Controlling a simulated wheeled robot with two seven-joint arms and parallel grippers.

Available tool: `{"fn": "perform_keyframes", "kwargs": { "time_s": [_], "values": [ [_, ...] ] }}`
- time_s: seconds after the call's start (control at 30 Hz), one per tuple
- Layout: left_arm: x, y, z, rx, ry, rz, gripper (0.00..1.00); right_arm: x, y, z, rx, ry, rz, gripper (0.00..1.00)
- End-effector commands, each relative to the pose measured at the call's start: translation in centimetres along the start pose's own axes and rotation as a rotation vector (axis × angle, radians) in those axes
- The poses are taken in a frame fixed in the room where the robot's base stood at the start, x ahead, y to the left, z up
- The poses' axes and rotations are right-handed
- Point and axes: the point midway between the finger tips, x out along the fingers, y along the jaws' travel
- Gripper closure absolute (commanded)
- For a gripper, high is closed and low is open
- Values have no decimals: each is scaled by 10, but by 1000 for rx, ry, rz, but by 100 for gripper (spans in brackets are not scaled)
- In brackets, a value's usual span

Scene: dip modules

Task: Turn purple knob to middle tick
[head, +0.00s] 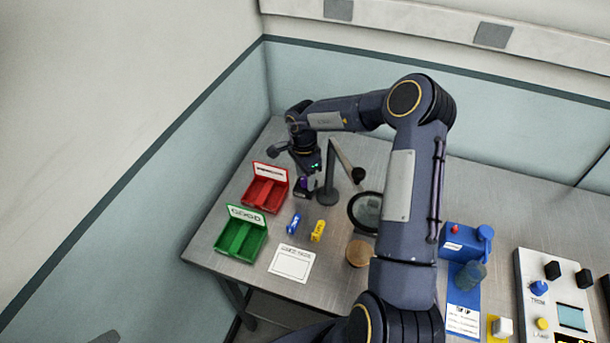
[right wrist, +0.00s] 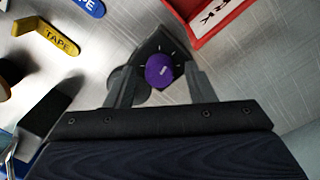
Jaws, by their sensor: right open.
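The purple knob (right wrist: 159,70) sits on a dark base (right wrist: 158,45) with small white ticks around it. A short white mark shows on the knob's top; which tick it points to I cannot tell. My right gripper (right wrist: 160,84) is open, with one finger on each side of the knob and a visible gap to it. In the head view the right gripper (head: 308,168) is over the back left of the table, and the purple knob (head: 304,183) is partly hidden just below it. My left gripper is not in view.
A red bin (head: 262,190) and a green bin (head: 240,236) stand left of the knob. Blue (head: 293,224) and yellow (head: 317,231) labelled pieces lie in front. A grey post (head: 328,190) and a round magnifier (head: 366,211) stand close on the right.

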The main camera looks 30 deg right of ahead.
Motion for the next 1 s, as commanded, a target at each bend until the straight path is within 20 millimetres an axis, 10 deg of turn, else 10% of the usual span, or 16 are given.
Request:
{"fn": "perform_keyframes", "kwargs": {
  "time_s": [0.2, 0.53, 1.0],
  "values": [
    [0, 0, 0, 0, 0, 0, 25, 0, 0, 0, 0, 0, 0, 50],
    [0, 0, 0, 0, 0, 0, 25, 0, 0, 0, 0, 0, 0, 94],
    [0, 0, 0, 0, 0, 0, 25, 0, 0, 0, 119, -6, 1, 95]
  ]
}}
